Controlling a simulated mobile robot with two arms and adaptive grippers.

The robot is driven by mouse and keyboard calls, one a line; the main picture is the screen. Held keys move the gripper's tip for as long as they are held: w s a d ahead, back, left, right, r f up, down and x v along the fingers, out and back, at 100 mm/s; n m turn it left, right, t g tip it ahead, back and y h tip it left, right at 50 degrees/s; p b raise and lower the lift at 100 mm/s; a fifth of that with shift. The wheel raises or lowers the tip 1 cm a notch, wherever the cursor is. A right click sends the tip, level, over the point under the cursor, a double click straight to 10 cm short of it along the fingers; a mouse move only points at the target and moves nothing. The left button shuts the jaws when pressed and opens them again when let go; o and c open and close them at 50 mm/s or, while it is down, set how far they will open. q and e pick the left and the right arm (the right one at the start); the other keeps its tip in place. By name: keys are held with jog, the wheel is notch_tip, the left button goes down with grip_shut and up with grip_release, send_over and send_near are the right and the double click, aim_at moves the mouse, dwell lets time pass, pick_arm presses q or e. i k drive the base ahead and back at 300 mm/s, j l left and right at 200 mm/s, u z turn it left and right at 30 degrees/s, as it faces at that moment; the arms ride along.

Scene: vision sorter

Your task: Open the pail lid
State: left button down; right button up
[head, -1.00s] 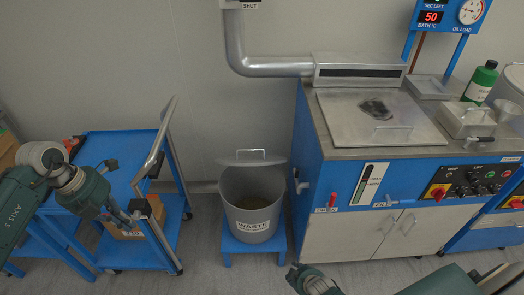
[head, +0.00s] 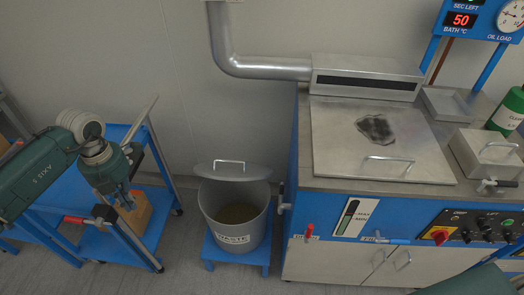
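The grey pail (head: 236,229) labelled WASTE stands on a blue stool. Its round grey lid (head: 205,172) with a metal handle is at the pail's back rim, tilted up. The pail's mouth is uncovered and dark contents show inside. My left gripper (head: 124,201) points down to the left of the pail, over the blue cart, well apart from the lid. Its fingers are small and I cannot tell whether they are open. My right gripper is out of view; only a piece of that arm shows at the bottom right.
The blue cart (head: 65,188) with a raised handle stands left of the pail and carries a brown box (head: 138,217). The blue machine (head: 297,215) with a steel top stands close on the right. A grey wall is behind the pail. Some floor is clear in front.

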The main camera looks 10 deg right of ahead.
aim_at(221, 169)
jog(key=i+l, duration=0.15)
jog(key=l, duration=0.25)
jog(key=i+l, duration=0.1)
jog(key=l, duration=0.3)
jog(key=i+l, duration=0.15)
jog(key=l, duration=0.25)
jog(key=i+l, duration=0.1)
jog(key=l, duration=0.35)
